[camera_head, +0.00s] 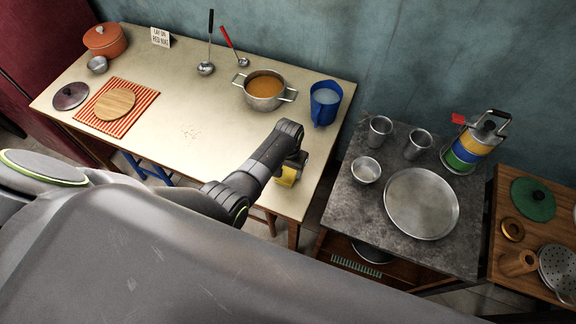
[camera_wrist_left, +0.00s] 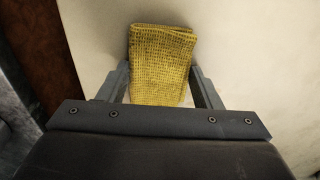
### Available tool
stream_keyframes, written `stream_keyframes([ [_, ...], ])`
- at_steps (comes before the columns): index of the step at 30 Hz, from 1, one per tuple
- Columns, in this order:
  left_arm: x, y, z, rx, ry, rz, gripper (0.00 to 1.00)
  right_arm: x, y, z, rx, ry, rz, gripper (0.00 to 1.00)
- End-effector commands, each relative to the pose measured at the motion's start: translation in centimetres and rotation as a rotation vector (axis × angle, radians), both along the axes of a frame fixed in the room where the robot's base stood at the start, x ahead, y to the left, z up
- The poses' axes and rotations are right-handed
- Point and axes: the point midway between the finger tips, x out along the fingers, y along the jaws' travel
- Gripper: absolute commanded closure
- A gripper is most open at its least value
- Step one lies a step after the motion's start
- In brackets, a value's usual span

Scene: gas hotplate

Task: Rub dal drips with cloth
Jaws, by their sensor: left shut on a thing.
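A yellow woven cloth (camera_wrist_left: 160,62) is between the fingers of my left gripper (camera_wrist_left: 160,92), which is shut on it. In the head view the cloth (camera_head: 287,176) shows just below my left gripper (camera_head: 292,172), at the right front part of the cream table (camera_head: 150,75). I cannot tell whether the cloth touches the table top. Faint brownish drip marks (camera_head: 191,132) lie near the middle of the table, to the left of the gripper. A steel pot of orange-brown dal (camera_head: 265,87) stands behind them. My right gripper is not in view.
A blue jug (camera_head: 325,103) stands at the table's right edge. Ladles (camera_head: 206,68) lie at the back. A striped mat (camera_head: 140,122) with a wooden board (camera_head: 115,104) and an orange pot (camera_head: 105,40) are at left. A grey stone-topped table (camera_head: 345,205) with steelware is at right.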

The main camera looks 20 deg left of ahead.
Motion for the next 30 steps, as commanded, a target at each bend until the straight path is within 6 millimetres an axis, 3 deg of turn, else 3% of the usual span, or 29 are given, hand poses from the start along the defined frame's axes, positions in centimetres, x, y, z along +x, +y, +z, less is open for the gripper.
stream_keyframes([
  [4, 0.1, 0.1, 2.4, -0.003, -0.005, 0.002, 0.60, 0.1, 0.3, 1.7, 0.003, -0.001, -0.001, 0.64],
  [21, 0.6, 0.6, 7.3, -0.001, -0.001, 0.002, 0.60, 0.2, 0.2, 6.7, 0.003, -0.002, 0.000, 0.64],
  [30, 0.7, 0.7, 8.1, -0.001, 0.000, 0.002, 0.60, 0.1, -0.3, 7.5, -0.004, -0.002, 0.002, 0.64],
])
